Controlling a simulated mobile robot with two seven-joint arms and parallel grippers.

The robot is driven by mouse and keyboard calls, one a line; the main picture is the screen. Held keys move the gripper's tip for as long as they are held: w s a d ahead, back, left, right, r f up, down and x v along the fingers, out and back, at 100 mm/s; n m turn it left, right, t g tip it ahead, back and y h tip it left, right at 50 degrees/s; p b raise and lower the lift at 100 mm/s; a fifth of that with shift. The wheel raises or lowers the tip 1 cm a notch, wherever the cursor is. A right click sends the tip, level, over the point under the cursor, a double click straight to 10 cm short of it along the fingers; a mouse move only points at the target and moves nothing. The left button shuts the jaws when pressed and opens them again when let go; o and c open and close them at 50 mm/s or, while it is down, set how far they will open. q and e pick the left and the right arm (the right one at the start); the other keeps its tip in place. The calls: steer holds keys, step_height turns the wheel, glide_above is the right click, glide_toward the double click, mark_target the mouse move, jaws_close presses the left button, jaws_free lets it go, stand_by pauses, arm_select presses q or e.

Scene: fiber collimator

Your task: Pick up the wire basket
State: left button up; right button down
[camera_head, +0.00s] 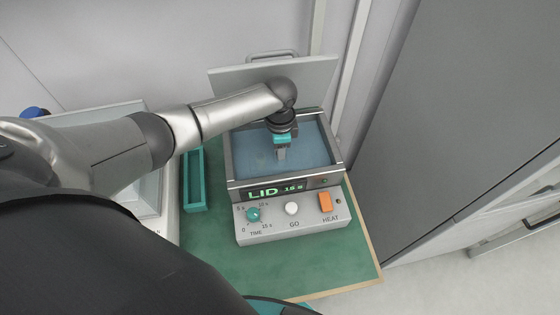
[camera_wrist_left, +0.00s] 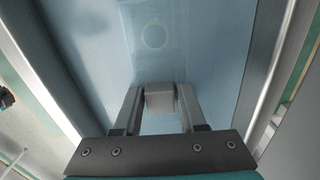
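My left gripper (camera_head: 281,155) points down into the open tank of the grey bath unit, over the blue liquid. In the left wrist view its two fingers (camera_wrist_left: 160,104) stand on either side of a small grey block (camera_wrist_left: 161,98). The fingers are very close to the block's sides; I cannot tell whether they touch it. The block may be the top of the wire basket's handle. No wire mesh is clearly visible; anything below the block is hidden or lost in the liquid. My right gripper is not in view.
The bath unit (camera_head: 292,223) has a dial, a white GO button and an orange HEAT switch; its display reads LID. Its lid (camera_head: 240,80) stands raised behind the tank. A teal tray (camera_head: 194,182) lies to the left on the green mat (camera_head: 340,268). A grey cabinet stands right.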

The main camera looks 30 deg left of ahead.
arm_select(q)
jaws_close()
steer(key=shift+r, duration=0.15)
stand_by(0.6)
